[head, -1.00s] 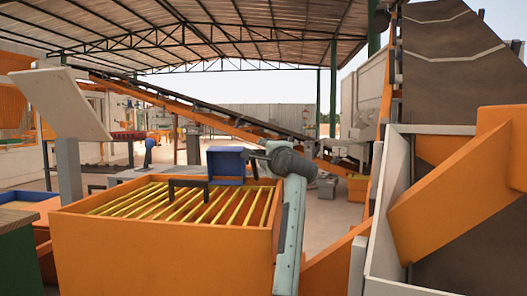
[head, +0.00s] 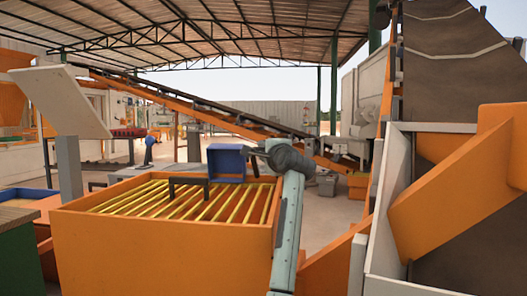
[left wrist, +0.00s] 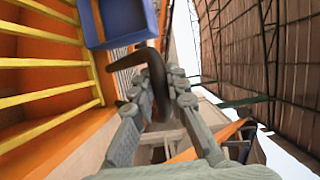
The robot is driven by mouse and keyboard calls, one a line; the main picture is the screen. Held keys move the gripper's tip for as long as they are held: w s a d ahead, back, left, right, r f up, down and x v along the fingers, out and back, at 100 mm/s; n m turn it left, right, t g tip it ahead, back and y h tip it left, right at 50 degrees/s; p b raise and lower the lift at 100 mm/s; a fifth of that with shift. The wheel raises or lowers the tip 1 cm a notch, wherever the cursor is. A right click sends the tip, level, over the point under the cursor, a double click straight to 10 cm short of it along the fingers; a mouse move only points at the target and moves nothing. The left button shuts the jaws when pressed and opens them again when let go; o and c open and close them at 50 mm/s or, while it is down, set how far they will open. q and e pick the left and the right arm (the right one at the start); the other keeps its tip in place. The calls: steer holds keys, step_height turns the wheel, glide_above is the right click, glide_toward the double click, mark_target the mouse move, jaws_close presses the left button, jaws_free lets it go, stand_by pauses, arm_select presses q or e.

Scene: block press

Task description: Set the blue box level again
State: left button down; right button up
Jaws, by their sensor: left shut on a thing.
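The blue box (head: 227,160) is at the back right corner of the orange bin, over its yellow bars. It also shows at the top of the left wrist view (left wrist: 122,22). A dark handle (left wrist: 152,68) stands beside the box, between the fingers of my left gripper (left wrist: 158,95). My left gripper (head: 259,153) is shut on this handle at the right side of the box. A second dark handle (head: 188,181) shows at the left of the box, with no gripper on it. I cannot tell how far the box tilts. My right gripper is not in view.
The orange bin (head: 160,250) with yellow bars (head: 150,200) fills the near middle. A pale slanted panel on a post (head: 62,100) stands at the left. Orange and grey machinery (head: 450,190) closes off the right. Floor shows behind the bin.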

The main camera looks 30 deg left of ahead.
arm_select(q)
steer(key=shift+r, duration=0.1)
